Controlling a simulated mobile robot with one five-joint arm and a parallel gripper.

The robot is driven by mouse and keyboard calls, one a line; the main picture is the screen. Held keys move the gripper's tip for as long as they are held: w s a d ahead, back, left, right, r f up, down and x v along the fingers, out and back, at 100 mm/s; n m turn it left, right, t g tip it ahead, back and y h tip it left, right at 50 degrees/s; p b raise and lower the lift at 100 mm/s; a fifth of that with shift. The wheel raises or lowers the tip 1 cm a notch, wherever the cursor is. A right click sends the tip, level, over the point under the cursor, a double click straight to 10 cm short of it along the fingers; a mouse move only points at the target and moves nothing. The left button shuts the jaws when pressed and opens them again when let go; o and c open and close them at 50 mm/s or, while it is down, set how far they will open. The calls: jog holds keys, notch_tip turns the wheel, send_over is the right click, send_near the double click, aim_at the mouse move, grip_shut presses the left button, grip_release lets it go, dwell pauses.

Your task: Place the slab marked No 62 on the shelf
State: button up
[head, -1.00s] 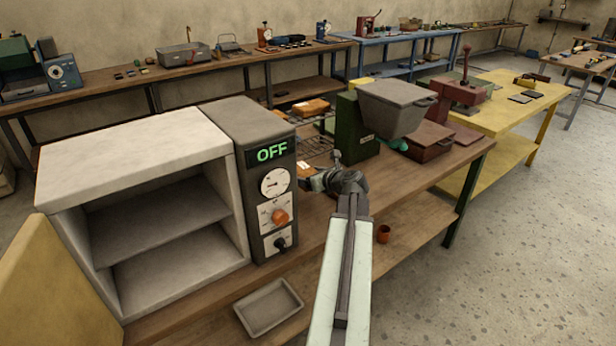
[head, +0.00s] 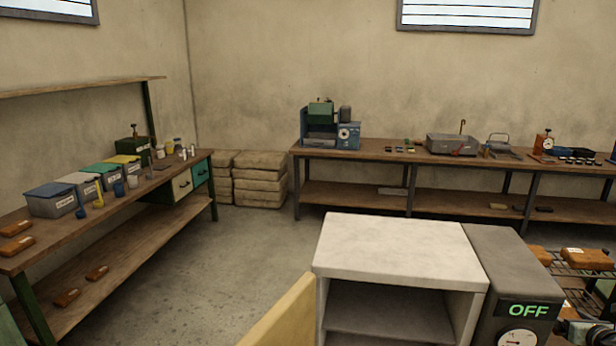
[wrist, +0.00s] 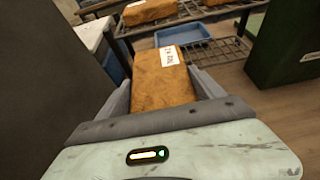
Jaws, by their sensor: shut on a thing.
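In the wrist view my gripper (wrist: 160,80) is shut on an orange-brown slab (wrist: 163,88). The slab has a white label at its far end, tilted and too small to read surely. In the head view only a small part of my gripper or wrist shows at the lower right edge. A wall shelf (head: 80,89) runs above the left bench and looks bare. The left bench also has a lower shelf (head: 135,255) with two brown slabs (head: 66,298) on it. My gripper is far to the right of these.
The white oven (head: 400,240) stands open in front, its display reading OFF. A wire rack (head: 590,268) with more slabs is right of it. The left bench top (head: 110,205) holds lidded boxes and two slabs. Clear floor (head: 240,265) lies between bench and oven.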

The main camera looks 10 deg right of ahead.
dwell(0.6)
jog(key=w+f+b, duration=0.1)
jog(key=f+b, duration=0.5)
jog(key=w+f+b, duration=0.1)
jog(key=f+b, duration=0.5)
jog(key=d+f+b, duration=0.1)
jog(key=f+b, duration=0.4)
jog(key=f, duration=0.1)
jog(key=shift+w+b, duration=0.4)
jog(key=shift+a+r, duration=0.1)
jog(key=shift+r, duration=0.15)
jog(key=shift+f, duration=0.1)
jog(key=o, duration=2)
